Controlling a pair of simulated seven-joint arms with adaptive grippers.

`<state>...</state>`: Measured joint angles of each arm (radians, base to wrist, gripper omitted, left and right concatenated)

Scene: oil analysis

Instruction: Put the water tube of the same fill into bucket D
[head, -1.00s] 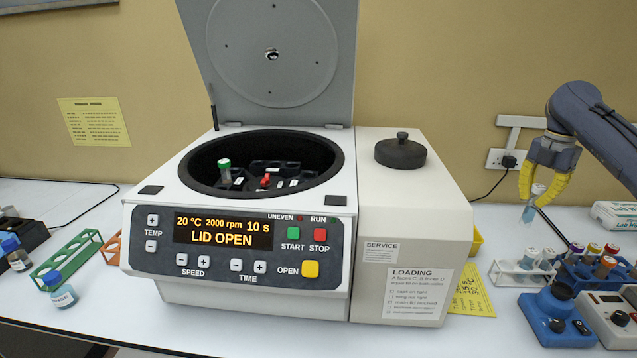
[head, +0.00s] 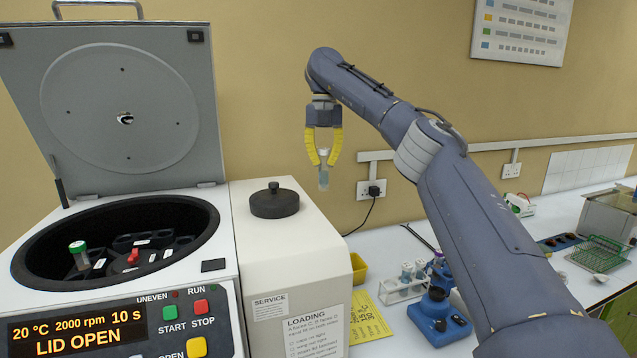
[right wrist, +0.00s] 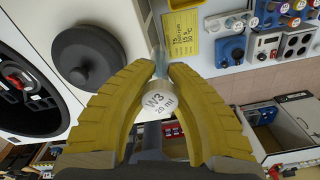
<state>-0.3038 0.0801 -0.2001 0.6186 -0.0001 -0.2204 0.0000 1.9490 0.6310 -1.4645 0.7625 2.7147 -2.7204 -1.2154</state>
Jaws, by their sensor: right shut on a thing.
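My right gripper (head: 323,160) is shut on a water tube (head: 323,180) and holds it upright in the air, right of the centrifuge. In the right wrist view the tube's pale cap (right wrist: 157,101) reads "W3 20 ml", between the yellow fingers (right wrist: 161,75). The centrifuge's lid (head: 122,115) stands open. In its dark bowl (head: 38,258) sit a rotor with a red knob (head: 133,257) and several buckets. A green-capped tube (head: 79,254) stands in the left bucket. I cannot read which bucket is D. My left gripper is not in view.
The raised lid rises behind the bowl. A white rack (head: 404,291) with tubes, a blue device (head: 438,316) and a yellow note (head: 370,318) are on the table at right.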

